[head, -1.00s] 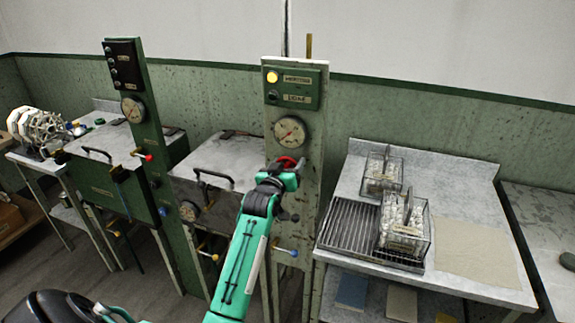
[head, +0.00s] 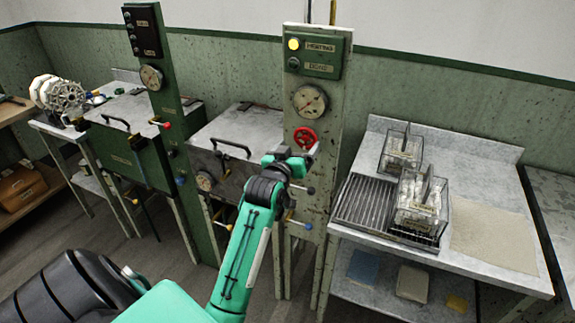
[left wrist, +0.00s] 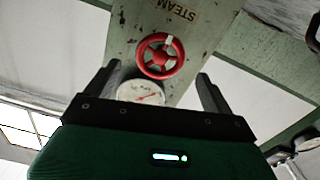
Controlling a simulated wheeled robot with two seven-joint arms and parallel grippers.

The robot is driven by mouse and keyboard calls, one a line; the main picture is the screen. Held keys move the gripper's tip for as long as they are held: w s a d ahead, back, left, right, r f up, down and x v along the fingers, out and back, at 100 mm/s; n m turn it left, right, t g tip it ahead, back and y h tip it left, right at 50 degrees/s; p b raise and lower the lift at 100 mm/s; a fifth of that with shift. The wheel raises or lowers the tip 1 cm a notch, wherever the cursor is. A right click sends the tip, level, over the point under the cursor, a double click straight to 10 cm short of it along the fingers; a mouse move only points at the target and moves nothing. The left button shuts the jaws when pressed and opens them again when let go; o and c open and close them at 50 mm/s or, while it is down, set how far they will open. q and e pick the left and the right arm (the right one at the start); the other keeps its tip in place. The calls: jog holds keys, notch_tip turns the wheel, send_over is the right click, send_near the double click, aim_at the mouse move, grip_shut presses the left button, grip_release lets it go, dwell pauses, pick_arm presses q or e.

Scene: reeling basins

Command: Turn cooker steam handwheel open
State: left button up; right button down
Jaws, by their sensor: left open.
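The red cooker steam handwheel (head: 304,138) is on the pale worn panel, below a round gauge (head: 310,100). In the left wrist view the handwheel (left wrist: 160,55) faces me, with a pale mark on its rim, beside an upside-down STEAM label (left wrist: 176,9). My left gripper (head: 300,160) is just below the handwheel in the head view. In the left wrist view its two fingers (left wrist: 158,88) are spread wide, with nothing between them. The handwheel appears beyond the fingertips, apart from them. My right gripper is not in view.
A yellow lamp (head: 293,44) is lit beside the HEATING label. The cooker's grey lid (head: 235,135) is left of the panel. Blue-knobbed (head: 307,226) and black-knobbed levers stick out below the gripper. A bench (head: 485,262) with wire baskets (head: 421,211) stands at the right.

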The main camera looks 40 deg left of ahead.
pick_arm(q)
jog(key=b+v, duration=0.1)
jog(key=v, duration=0.6)
jog(key=shift+f, duration=0.1)
jog(key=w+d+f+m+g+h, duration=0.1)
jog(key=d+f+g, duration=0.1)
jog(key=f, duration=1.2)
jog(key=w+d+f+m+g+h, duration=0.1)
jog(key=w+d+f+g+h, duration=0.15)
jog(key=f, duration=1.15)
jog(key=s+d+f+m+g, duration=0.15)
jog(key=s+f, duration=0.25)
jog(key=f, duration=0.4)
jog(key=s+d+f+g, duration=0.1)
jog(key=s+d+f, duration=0.15)
jog(key=f, duration=0.45)
jog(key=s+d+f+m+g, duration=0.15)
jog(key=s+f, duration=0.25)
jog(key=f, duration=0.4)
jog(key=s+d+f+g, duration=0.3)
jog(key=s+f+g, duration=0.1)
jog(key=s+f, duration=1.45)
jog(key=s+f+m+g, duration=0.1)
jog(key=s+f+g, duration=0.1)
jog(key=s, duration=0.9)
jog(key=s+f+m+g, duration=0.1)
jog(key=s+f, duration=0.3)
jog(key=s, duration=0.8)
jog(key=shift+m+g+h, duration=0.3)
jog(key=shift+g+h, duration=0.15)
